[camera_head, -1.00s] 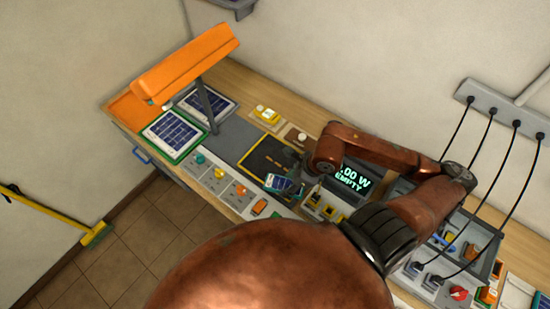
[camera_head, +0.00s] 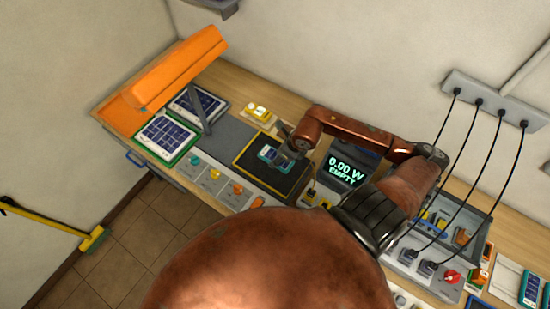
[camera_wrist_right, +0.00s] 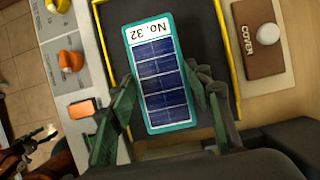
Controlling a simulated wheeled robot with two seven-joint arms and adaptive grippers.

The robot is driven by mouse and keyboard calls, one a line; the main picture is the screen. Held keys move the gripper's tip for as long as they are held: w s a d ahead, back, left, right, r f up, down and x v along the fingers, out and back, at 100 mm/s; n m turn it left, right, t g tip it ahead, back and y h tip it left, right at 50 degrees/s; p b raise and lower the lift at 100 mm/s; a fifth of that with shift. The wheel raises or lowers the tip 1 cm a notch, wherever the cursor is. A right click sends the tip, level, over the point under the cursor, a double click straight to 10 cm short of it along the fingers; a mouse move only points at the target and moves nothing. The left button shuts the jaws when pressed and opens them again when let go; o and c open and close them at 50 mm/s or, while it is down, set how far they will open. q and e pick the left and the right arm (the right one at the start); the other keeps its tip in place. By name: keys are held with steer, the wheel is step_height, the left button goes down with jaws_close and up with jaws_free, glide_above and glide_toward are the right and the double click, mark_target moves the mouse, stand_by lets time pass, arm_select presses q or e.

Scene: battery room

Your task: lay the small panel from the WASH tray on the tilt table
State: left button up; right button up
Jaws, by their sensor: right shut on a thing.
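The small panel (camera_wrist_right: 161,85), blue-celled with a teal rim and a "No. 32" label, is between the fingers of my right gripper (camera_wrist_right: 160,88), which is shut on its long sides. In the head view the panel (camera_head: 272,154) is over the black, yellow-edged tilt table (camera_head: 262,178). Whether it touches the surface I cannot tell. A copper arm part at the lower left of the wrist view seems to be my left arm; its gripper (camera_wrist_right: 40,138) is too unclear to read. I cannot make out a WASH label.
An orange lamp (camera_head: 165,70) stands over larger panels (camera_head: 168,137) at the left. Knobs (camera_head: 215,174) line the front edge. A display (camera_head: 342,170) reads "0.00 W EMPTY". A brown COVER block (camera_wrist_right: 257,40) lies beside the table. Black cables (camera_head: 480,150) hang at the right.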

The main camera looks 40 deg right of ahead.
mark_target(276, 156)
steer(key=shift+w+d+f, duration=0.2)
steer(key=shift+w+f, duration=0.85)
steer(key=shift+f, duration=0.1)
steer(key=f, duration=0.1)
steer(key=f+p, duration=0.1)
steer(key=f, duration=0.1)
steer(key=shift+w+p, duration=0.2)
steer(key=shift+p, duration=0.1)
steer(key=shift+f, duration=0.35)
steer(key=shift+f, duration=0.1)
steer(key=o, duration=1.3)
steer(key=b+v, duration=0.2)
steer(key=v, duration=1)
steer(key=shift+d, duration=0.1)
